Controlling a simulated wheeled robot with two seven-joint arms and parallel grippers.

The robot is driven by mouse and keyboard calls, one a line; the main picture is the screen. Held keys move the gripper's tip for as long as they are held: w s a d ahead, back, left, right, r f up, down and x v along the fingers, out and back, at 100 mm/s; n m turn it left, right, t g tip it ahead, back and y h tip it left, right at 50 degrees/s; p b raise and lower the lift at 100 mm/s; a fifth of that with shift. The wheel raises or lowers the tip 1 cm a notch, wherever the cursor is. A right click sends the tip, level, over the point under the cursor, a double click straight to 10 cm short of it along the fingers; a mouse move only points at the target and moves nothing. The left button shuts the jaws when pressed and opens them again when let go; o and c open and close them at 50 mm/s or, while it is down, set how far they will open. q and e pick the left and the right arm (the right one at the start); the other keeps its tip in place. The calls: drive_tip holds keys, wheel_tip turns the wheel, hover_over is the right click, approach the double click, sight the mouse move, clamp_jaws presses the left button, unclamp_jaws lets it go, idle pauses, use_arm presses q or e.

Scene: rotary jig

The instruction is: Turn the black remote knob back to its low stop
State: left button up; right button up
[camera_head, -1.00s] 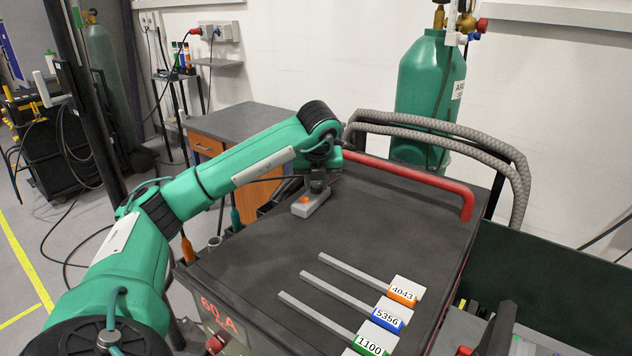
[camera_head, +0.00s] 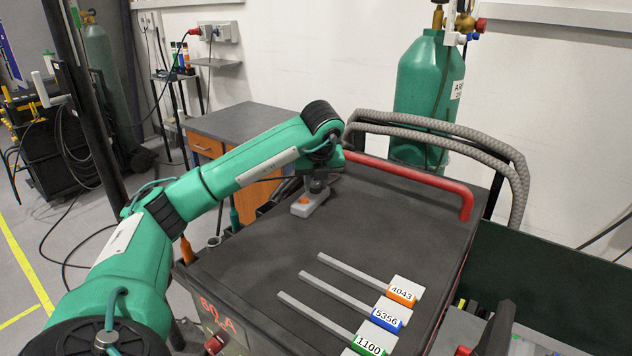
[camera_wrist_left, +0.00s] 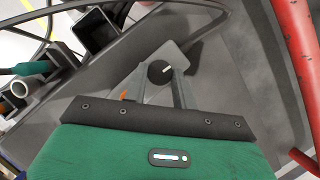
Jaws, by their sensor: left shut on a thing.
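The remote is a small grey box (camera_head: 310,203) with an orange spot, on the far left part of the dark machine top. It also shows in the left wrist view (camera_wrist_left: 165,55). The black remote knob (camera_wrist_left: 160,72) sits on it, with a white pointer mark pointing right and slightly up in that view. My left gripper (camera_head: 317,186) comes down over the box from above. Its two fingers (camera_wrist_left: 159,80) are shut on the knob, one on each side. In the head view the gripper hides the knob. My right gripper is not clearly seen.
The machine top (camera_head: 260,255) is clear between the remote and the labelled grey strips (camera_head: 355,275) at front right. A red handle bar (camera_head: 415,180) and a grey hose (camera_head: 440,130) run behind. A green gas cylinder (camera_head: 425,85) stands at the back.

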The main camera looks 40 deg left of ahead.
drive_tip(key=shift+d, duration=0.85)
drive_tip(key=shift+a, duration=0.2)
drive_tip(key=shift+a, duration=0.7)
drive_tip(key=shift+d, duration=0.15)
